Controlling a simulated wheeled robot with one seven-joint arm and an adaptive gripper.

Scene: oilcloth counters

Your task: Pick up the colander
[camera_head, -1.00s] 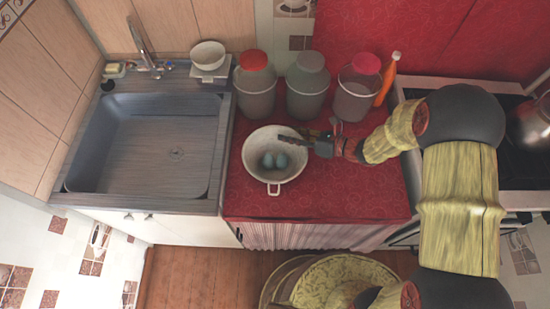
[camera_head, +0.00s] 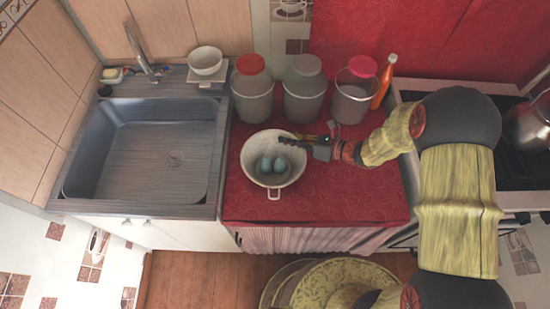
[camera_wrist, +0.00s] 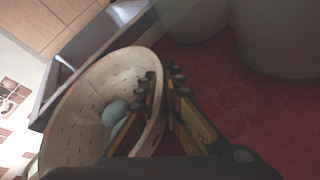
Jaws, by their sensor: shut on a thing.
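The colander (camera_head: 273,188) is a pale bowl with small handles, on the red counter in the head view. Bluish egg-like objects lie inside it. My gripper (camera_head: 300,139) reaches in from the right and is shut on the colander's back right rim. In the wrist view the colander (camera_wrist: 85,95) looks tilted, with its wall between the fingers of my gripper (camera_wrist: 161,85). One finger is inside the bowl, the other outside. I cannot tell whether its base touches the counter.
Three jars stand behind the colander, the nearest a grey-lidded one (camera_head: 303,95). An orange bottle (camera_head: 382,85) is at the right of them. The sink (camera_head: 140,150) is at the left, and a stove (camera_head: 505,140) at the right. The red counter front (camera_head: 330,200) is clear.

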